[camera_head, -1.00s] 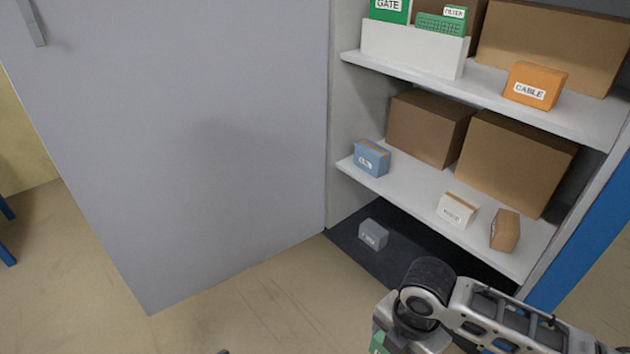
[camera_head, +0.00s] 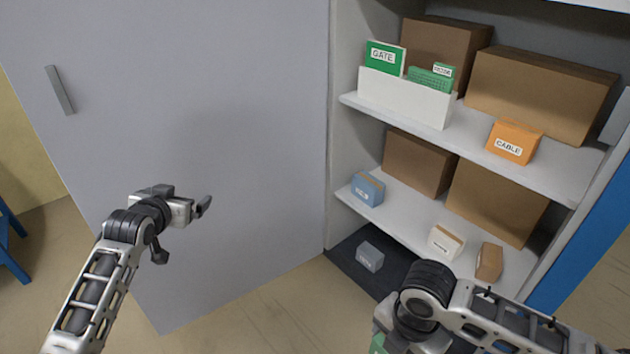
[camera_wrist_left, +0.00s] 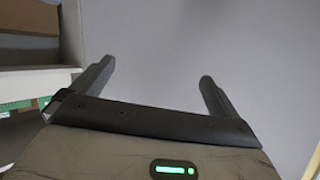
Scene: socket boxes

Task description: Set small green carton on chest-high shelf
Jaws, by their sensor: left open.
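A green patch (camera_head: 378,343), perhaps the small green carton, shows at the bottom edge of the head view beside my right wrist (camera_head: 415,318). Most of it is cut off, and my right fingers are out of sight. My left gripper (camera_head: 182,230) is open and empty in front of the grey door, left of the shelves. Its spread fingers (camera_wrist_left: 158,72) show in the left wrist view. The upper shelf (camera_head: 470,138) carries a white bin (camera_head: 405,98) with a green GATE carton (camera_head: 384,57) and smaller green cartons (camera_head: 432,78), and an orange CABLE carton (camera_head: 513,142).
A grey door (camera_head: 230,130) stands left of the cabinet. The lower shelf (camera_head: 405,215) holds blue (camera_head: 367,189), white (camera_head: 445,242) and brown (camera_head: 489,262) cartons. Large brown boxes (camera_head: 540,90) fill the backs of both shelves. A grey carton (camera_head: 370,256) sits on the dark cabinet floor.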

